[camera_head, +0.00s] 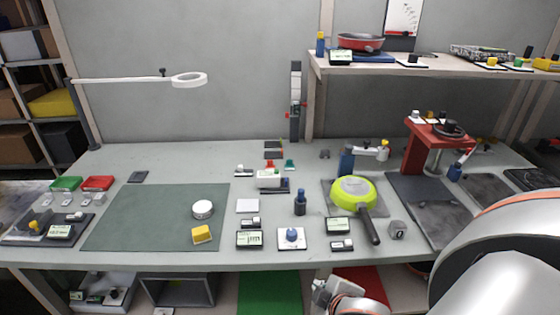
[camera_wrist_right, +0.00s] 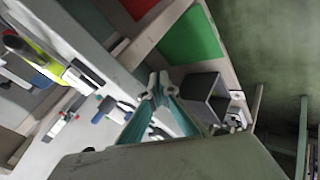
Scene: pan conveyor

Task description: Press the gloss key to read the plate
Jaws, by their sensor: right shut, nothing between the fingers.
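I cannot tell which of the small devices carries the gloss key. One box with a pale display (camera_head: 249,240) stands near the front edge, with a small black-and-white block (camera_head: 250,223) behind it. Another display box (camera_head: 338,225) stands beside the lime-green pan (camera_head: 350,188), with a small block (camera_head: 342,245) in front. My right gripper (camera_head: 326,291) is low, in front of the table edge, apart from these things. Its fingers (camera_wrist_right: 160,88) are shut and empty in the wrist view. My left gripper is out of view.
A green mat (camera_head: 130,222) holds a white round tin (camera_head: 202,209) and a yellow block (camera_head: 202,234). A red stand (camera_head: 421,150) is at right. A dark blue bottle (camera_head: 300,202) stands mid-table. My right arm covers the lower right corner.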

